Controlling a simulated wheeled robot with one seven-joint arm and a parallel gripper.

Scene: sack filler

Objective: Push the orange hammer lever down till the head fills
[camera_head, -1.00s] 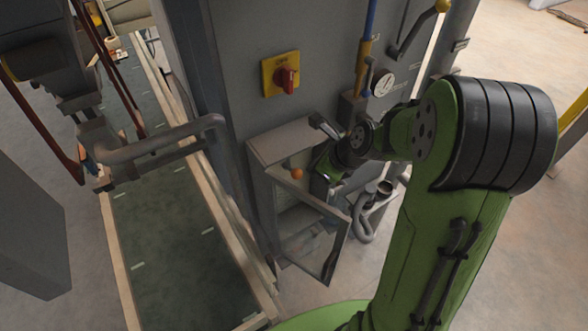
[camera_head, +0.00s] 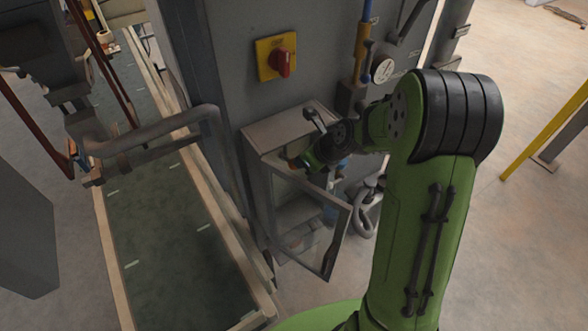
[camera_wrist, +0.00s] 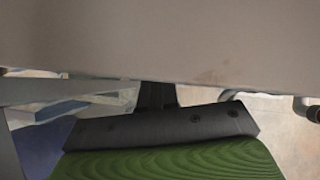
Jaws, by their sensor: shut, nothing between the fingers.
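The orange lever knob is not clearly visible now; my gripper and the cabinet edge cover the place where it showed. My gripper (camera_head: 304,160) reaches into the upper front of the small grey cabinet (camera_head: 290,130), just under its top. In the wrist view my gripper (camera_wrist: 157,96) is shut and empty, its fingers running in behind a broad grey-beige panel (camera_wrist: 170,40). Its tips are hidden there, and I cannot tell whether they touch the lever. I cannot see the filling head clearly.
The cabinet's framed door (camera_head: 332,245) hangs open towards me, below my gripper. A red rotary switch on a yellow plate (camera_head: 277,59) and a round gauge (camera_head: 383,70) are on the grey machine. A green conveyor (camera_head: 165,225) with pale rails runs at the left.

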